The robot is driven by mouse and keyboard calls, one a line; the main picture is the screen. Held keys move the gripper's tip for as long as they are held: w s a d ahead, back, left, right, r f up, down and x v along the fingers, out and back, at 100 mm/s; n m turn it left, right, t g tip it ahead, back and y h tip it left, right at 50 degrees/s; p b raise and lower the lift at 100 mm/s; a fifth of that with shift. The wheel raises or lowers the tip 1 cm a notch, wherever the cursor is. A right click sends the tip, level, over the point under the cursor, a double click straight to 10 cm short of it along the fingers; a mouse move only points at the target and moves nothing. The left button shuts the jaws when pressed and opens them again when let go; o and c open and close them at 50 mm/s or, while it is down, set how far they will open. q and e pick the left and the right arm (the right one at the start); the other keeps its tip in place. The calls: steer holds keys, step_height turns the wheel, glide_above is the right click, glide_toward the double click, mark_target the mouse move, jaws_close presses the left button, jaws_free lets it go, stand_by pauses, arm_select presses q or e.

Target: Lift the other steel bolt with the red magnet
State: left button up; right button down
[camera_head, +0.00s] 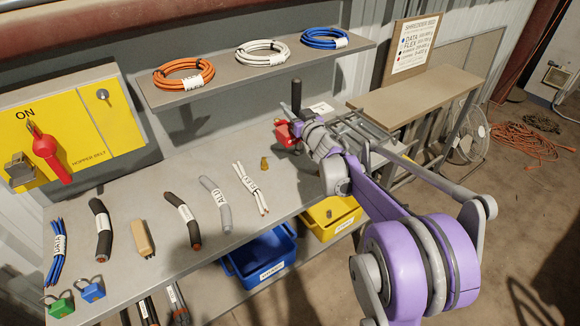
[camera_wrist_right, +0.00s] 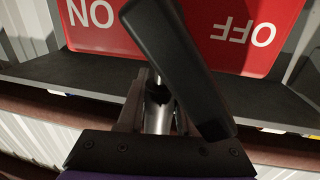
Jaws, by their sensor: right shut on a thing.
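The red magnet (camera_head: 284,136) is a red block with a black handle (camera_head: 296,95) standing up from it, at the back of the bench in the head view. My right gripper (camera_head: 308,128) is shut on it. The right wrist view shows its red ON/OFF face (camera_wrist_right: 150,40) close up, with the black handle (camera_wrist_right: 180,65) across the jaws. I cannot tell whether the magnet touches the bench. I cannot make out a steel bolt; any bolt under the magnet is hidden. My left gripper is out of view.
A brass piece (camera_head: 265,163) stands on the bench (camera_head: 165,240) near the magnet. Several labelled cable pieces lie to the left. A blue bin (camera_head: 286,246) and a yellow bin (camera_head: 313,229) sit below the front edge. A shelf (camera_head: 215,85) with cable coils hangs behind.

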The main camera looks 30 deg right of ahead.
steer(key=w+d, duration=0.4)
steer(key=shift+d, duration=0.4)
stand_by(0.4)
steer(key=shift+f+b, duration=0.15)
steer(key=shift+b, duration=0.2)
stand_by(0.6)
step_height(320, 180, down, 7)
steer(key=b, duration=0.4)
steer(key=shift+f+b, duration=0.2)
steer(key=shift+b, duration=0.15)
steer(key=shift+f, duration=0.4)
stand_by(2.0)
steer(key=shift+r, duration=0.15)
